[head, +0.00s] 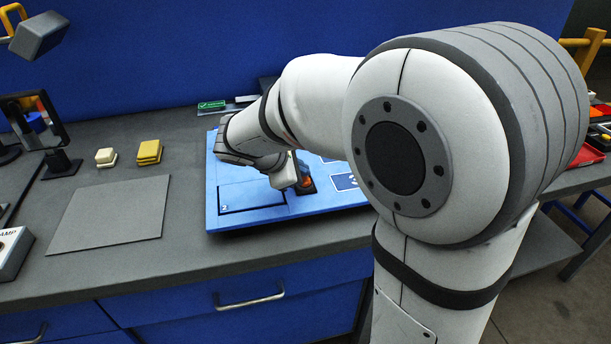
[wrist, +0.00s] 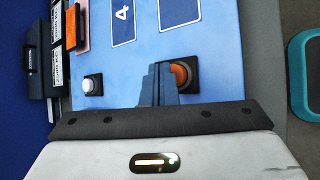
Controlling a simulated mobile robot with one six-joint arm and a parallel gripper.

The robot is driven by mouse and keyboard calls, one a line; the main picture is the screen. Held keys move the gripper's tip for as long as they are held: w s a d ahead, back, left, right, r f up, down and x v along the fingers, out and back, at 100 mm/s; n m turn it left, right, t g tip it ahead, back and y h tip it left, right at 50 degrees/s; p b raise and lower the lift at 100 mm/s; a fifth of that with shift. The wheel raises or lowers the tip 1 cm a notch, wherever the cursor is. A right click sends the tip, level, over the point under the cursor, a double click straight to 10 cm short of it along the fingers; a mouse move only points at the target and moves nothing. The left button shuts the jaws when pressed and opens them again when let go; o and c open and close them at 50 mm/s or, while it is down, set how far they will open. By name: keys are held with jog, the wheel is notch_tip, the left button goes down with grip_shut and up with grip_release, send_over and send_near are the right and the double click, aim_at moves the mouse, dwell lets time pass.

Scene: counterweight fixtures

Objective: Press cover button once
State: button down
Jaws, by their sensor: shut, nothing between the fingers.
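A blue panel (head: 275,218) lies on the grey counter, with numbered outlined areas; it also fills the middle of the wrist view (wrist: 215,45). An orange round button (wrist: 180,74) in a dark square mount sits on it, and orange shows beside my gripper in the head view (head: 306,182). My gripper (wrist: 163,70) is shut and empty, its fingers beside the orange button and partly covering it; I cannot tell if they touch it. A white round button (wrist: 92,84) sits farther left in the wrist view. No readable label names the cover button.
A grey mat (head: 110,213) lies left of the panel, with yellow blocks (head: 149,151) and a cream block (head: 106,156) behind it. A dark stand (head: 45,135) is at far left. My arm hides the panel's right part.

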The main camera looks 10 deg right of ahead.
jog(key=shift+r, duration=0.3)
notch_tip(320, 180, up, 5)
jog(key=p, duration=0.4)
dwell(0.9)
jog(key=s+f+m+g+y, duration=0.1)
jog(key=s+m+y, duration=0.2)
jog(key=s+m, duration=0.5)
jog(key=s+d+f+m+g+y+p, duration=0.1)
jog(key=s+m+y, duration=0.3)
jog(key=s+m, duration=0.4)
jog(key=s+f, duration=0.1)
jog(key=s, duration=0.3)
jog(key=shift+s+d+g, duration=0.15)
jog(key=shift+s+g, duration=0.1)
jog(key=shift+g, duration=0.15)
